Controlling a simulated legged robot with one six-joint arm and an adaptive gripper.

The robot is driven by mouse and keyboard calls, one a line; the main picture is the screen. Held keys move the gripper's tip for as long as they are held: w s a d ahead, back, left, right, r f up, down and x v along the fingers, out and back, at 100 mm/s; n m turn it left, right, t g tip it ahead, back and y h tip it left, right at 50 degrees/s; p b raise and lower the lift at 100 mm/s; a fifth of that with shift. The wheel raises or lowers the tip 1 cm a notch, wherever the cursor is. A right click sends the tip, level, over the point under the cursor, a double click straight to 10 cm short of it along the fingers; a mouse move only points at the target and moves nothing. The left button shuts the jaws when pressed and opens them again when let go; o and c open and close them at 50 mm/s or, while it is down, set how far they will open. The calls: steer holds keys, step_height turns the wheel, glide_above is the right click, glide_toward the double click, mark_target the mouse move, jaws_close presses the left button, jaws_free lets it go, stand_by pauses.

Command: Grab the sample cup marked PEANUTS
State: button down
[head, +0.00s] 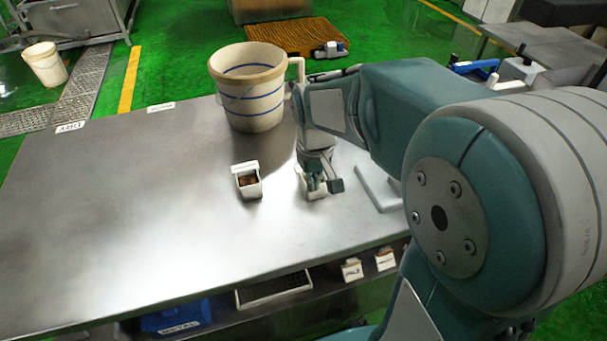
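A small white square cup (250,191) with brown contents stands on the steel table, left of my gripper. A second small white cup (316,197) stands to its right, directly under and partly behind my gripper. My gripper (322,184) points down at this second cup, with its fingers at the cup's rim. I cannot tell whether the fingers touch it or how far apart they are. No PEANUTS marking is readable on either cup, and the second cup's contents are hidden.
The steel table (120,220) is clear on its left. A large cream bucket with blue stripes (252,110) stands behind the cups. A flat grey-white item (377,188) lies right of my gripper. A lower shelf holds a blue bin (178,318) and labelled boxes (352,270).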

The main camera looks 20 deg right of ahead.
steer(key=shift+s+d+r, duration=0.1)
steer(key=shift+s+r, duration=0.25)
steer(key=shift+s, duration=0.5)
steer(key=shift+c, duration=1.4)
jaws_free()
